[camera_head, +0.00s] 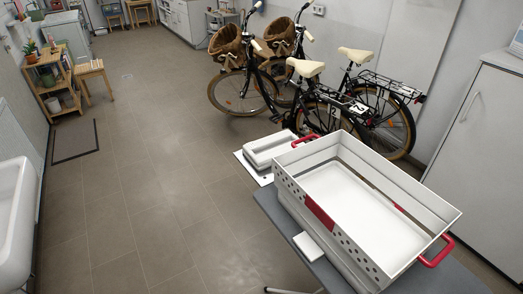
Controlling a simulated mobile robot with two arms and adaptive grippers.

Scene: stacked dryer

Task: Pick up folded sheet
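Neither of my grippers is in view. No item is clearly recognisable as a folded sheet. A small flat white piece (318,248) lies at the near left edge of the grey table, beside the basket; I cannot tell whether it is cloth. The white basket (287,183) with red handles stands on the table. Its inside looks plain white, and I cannot tell whether a flat sheet covers its floor. A small white tray-like box (270,148) stands behind the basket's left end, with a flat white piece (250,170) under or beside it.
The grey table (285,222) stands at the lower right. Two bicycles (330,100) with wicker baskets lean near the wall behind it. A white cabinet (487,150) is at the right. A wooden shelf (45,85), stool (92,70) and white basin (14,222) are at left. The tiled floor between is clear.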

